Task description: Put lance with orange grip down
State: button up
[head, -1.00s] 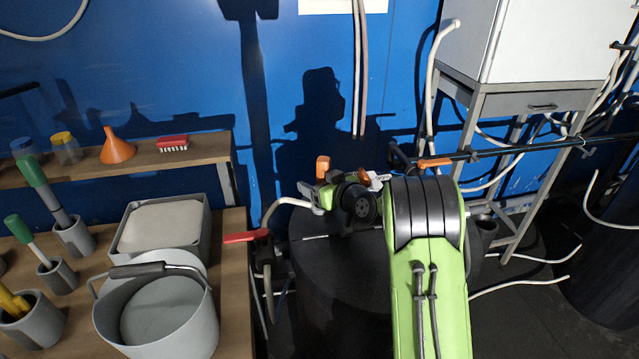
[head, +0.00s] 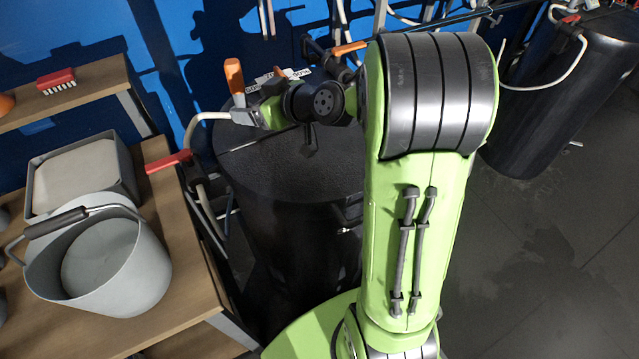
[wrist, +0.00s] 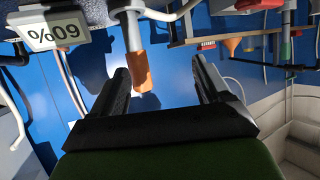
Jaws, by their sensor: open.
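The lance's orange grip (head: 234,76) stands upright above the dark drum, just left of my wrist in the head view. In the wrist view the orange grip (wrist: 141,71) hangs at the end of a grey rod (wrist: 132,32), as that view is upside down. My gripper (wrist: 160,66) is open. Its two dark fingers stand either side of the grip in that picture, with the grip nearer the left finger and a gap visible around it. The lance's lower end is hidden in the head view.
A black drum (head: 290,190) stands below my wrist. A red-handled valve (head: 168,162) with a pale hose is to its left. A bench holds a grey bucket (head: 110,265) and a tray (head: 80,175). A percentage sign (wrist: 52,32) is close by. Open floor lies right.

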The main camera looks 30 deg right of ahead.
jog(key=s+a+r+g+h, duration=0.15)
jog(key=s+a, duration=0.25)
jog(key=s, duration=0.6)
jog(key=s+d+m+g+h, duration=0.2)
jog(key=s, duration=0.7)
jog(key=s+d+f+m+g+h, duration=0.1)
jog(key=s+m+g+h, duration=0.1)
jog(key=s, duration=0.8)
jog(key=shift+s+d+m, duration=0.3)
jog(key=shift+d+m, duration=0.05)
jog(key=shift+m, duration=0.15)
